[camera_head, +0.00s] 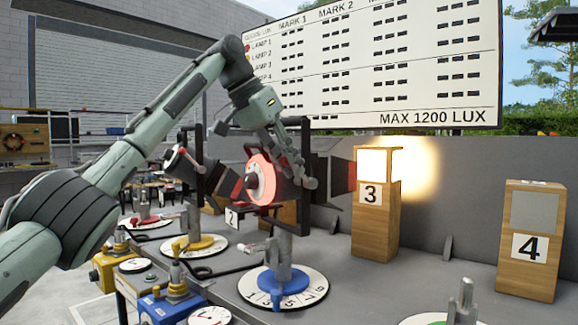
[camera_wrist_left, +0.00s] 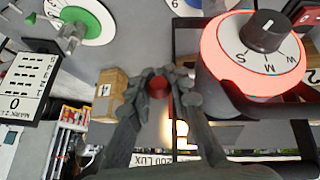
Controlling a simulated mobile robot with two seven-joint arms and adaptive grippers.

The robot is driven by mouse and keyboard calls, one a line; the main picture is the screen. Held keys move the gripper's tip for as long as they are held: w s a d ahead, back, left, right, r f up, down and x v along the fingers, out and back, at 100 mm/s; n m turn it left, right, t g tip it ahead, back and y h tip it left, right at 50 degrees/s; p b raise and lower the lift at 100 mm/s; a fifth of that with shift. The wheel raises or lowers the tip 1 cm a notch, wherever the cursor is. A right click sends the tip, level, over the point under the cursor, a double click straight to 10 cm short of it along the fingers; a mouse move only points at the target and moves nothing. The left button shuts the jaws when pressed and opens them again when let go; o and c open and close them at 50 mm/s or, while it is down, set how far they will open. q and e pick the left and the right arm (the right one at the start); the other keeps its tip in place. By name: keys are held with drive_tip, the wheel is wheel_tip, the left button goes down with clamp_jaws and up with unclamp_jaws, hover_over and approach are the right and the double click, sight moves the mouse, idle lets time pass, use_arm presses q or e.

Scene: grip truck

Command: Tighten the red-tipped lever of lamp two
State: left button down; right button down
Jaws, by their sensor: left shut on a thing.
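The lamp with the glowing red back rim and a black knob (camera_head: 262,178) stands on the blue base with a numbered disc (camera_head: 288,283). Its knob (camera_wrist_left: 264,32) shows large at the upper right in the wrist view. My left gripper (camera_head: 306,172) is at the lamp's right side, by its black yoke. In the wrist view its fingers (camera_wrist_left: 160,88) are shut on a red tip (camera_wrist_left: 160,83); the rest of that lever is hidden. A second, dark lamp (camera_head: 185,165) stands behind on the yellow base (camera_head: 195,243).
Wooden block 3 (camera_head: 374,222) is brightly lit; block 4 (camera_head: 527,245) stands at the right. The board (camera_head: 375,65) is behind. A yellow box (camera_head: 107,270) and a blue box (camera_head: 172,307) are at the front left. The grey surface between the lamp and block 4 is fairly clear.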

use_arm(q)
drive_tip(key=shift+f, duration=0.1)
drive_tip(key=c, duration=1.4)
unclamp_jaws()
drive_tip(key=shift+d, duration=0.1)
drive_tip(key=shift+o, duration=0.2)
drive_tip(key=v, duration=1.2)
